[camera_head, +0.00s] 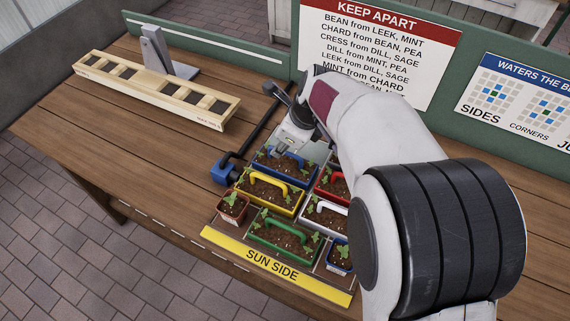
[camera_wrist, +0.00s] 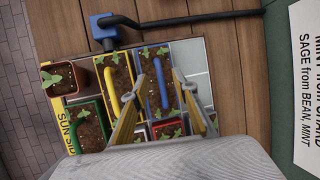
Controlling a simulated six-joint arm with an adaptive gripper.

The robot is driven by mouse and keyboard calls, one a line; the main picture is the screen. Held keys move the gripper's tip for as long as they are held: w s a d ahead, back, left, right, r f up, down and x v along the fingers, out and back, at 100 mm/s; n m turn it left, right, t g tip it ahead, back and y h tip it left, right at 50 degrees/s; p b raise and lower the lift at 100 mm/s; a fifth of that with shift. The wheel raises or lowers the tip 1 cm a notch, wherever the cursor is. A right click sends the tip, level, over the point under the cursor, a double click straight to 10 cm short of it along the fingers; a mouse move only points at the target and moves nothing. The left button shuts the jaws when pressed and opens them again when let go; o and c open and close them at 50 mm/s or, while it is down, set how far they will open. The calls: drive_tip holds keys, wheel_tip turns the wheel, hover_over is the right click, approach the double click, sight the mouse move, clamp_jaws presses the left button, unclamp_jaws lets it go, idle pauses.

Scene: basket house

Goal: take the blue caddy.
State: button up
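The blue caddy (camera_head: 258,167) is a narrow soil-filled planter with a blue arched handle and green seedlings. It stands in the back row of the tray (camera_head: 212,221), behind the yellow caddy (camera_head: 246,193). In the wrist view, the blue caddy (camera_wrist: 157,58) lies beneath my fingers. Its blue handle (camera_wrist: 163,88) appears between the two fingers. My gripper (camera_wrist: 174,76) is open and empty, pointing down. In the head view, my gripper (camera_head: 287,149) is over the blue caddy, its fingers partly hidden by my wrist. I cannot tell whether a finger touches the handle.
Red (camera_head: 333,184), white (camera_head: 325,217) and green (camera_head: 284,240) caddies crowd the tray, with a terracotta pot (camera_head: 232,207) and a blue pot (camera_head: 340,259). A blue tap box (camera_head: 223,170) with a black pipe stands left. A wooden rack (camera_head: 150,92) lies further left. Bare tabletop lies between.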

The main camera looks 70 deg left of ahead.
sight(285, 160)
drive_tip(key=shift+x, duration=2.05)
drive_tip(key=shift+s, duration=0.15)
drive_tip(key=shift+a+r, duration=0.1)
clamp_jaws()
